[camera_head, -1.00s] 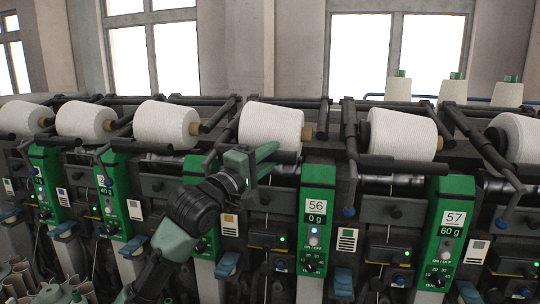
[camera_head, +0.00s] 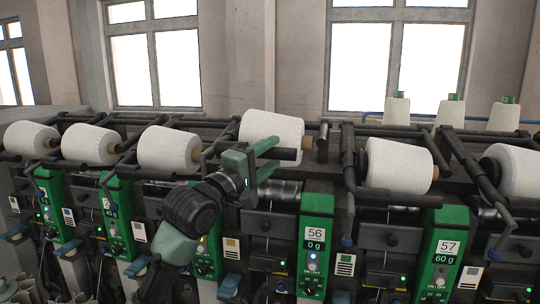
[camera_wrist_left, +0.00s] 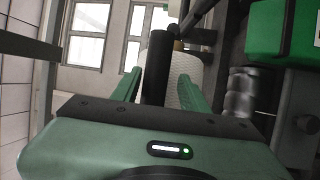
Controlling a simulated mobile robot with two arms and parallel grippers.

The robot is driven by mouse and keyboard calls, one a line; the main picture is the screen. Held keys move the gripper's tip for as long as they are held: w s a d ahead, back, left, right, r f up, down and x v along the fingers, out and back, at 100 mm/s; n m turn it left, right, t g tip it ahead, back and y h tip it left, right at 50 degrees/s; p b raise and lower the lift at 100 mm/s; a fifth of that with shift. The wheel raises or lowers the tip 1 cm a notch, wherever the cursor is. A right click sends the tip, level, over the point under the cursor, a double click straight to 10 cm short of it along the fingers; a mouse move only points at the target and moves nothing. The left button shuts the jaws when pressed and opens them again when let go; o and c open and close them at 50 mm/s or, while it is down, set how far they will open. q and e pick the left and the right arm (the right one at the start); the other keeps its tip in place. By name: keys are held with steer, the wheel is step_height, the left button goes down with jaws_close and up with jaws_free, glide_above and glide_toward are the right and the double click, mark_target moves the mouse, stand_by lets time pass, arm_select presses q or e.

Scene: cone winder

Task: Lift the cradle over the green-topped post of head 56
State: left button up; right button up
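The head 56 post (camera_head: 316,240) is green-topped, with a "56" and "0 g" display, and stands right of my left gripper. My left gripper (camera_head: 275,153) has its green fingers around the dark bar of the cradle, and it also shows in the left wrist view (camera_wrist_left: 158,85). The bar of the cradle (camera_wrist_left: 157,65) runs between the two fingers there. The white cone (camera_head: 272,128) in this cradle sits raised, with a grey drum (camera_head: 286,190) bare below it. My gripper hides part of the cone's lower side. My right gripper is out of view.
The head 57 post (camera_head: 447,250) stands at the right, with its cone (camera_head: 399,164) lower in its own cradle. More cones (camera_head: 168,149) line the left. Dark cradle arms and rods crowd both sides. Open air lies above the row, before the windows.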

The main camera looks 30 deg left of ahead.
arm_select(q)
steer(key=b+v, duration=0.3)
steer(key=v, duration=0.4)
steer(key=shift+s, duration=0.4)
steer(key=shift+a+f, duration=0.1)
stand_by(1.1)
